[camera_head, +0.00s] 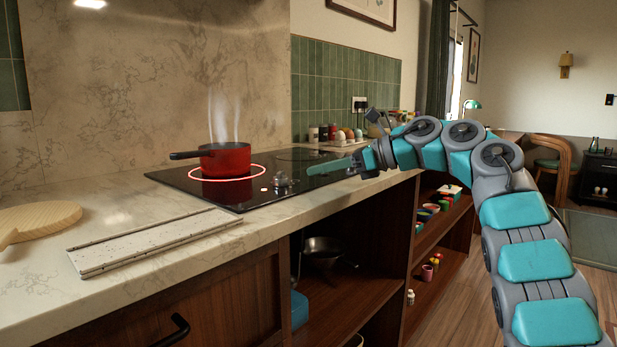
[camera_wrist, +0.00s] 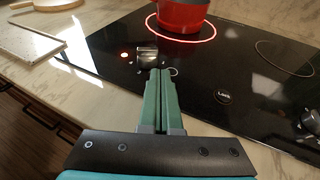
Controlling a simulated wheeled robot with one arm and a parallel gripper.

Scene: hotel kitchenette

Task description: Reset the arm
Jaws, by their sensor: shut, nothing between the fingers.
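My gripper (camera_head: 312,168) reaches in from the right over the front part of the black cooktop, and its teal fingers are together with nothing between them. In the wrist view the shut fingers (camera_wrist: 160,85) point at a silver knob (camera_wrist: 148,57) on the cooktop (camera_wrist: 215,80). I cannot tell whether the fingertips touch the knob. A red pot (camera_head: 225,158) stands on a burner with a glowing red ring, and steam rises from it. The pot also shows at the top of the wrist view (camera_wrist: 183,14).
A pale speckled slab (camera_head: 150,243) and a round wooden board (camera_head: 42,219) lie on the marble counter (camera_head: 110,195) to the left. Small jars (camera_head: 325,133) stand at the back right. Open shelves (camera_head: 345,300) below hold bowls and pans. A second burner ring (camera_wrist: 285,57) is empty.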

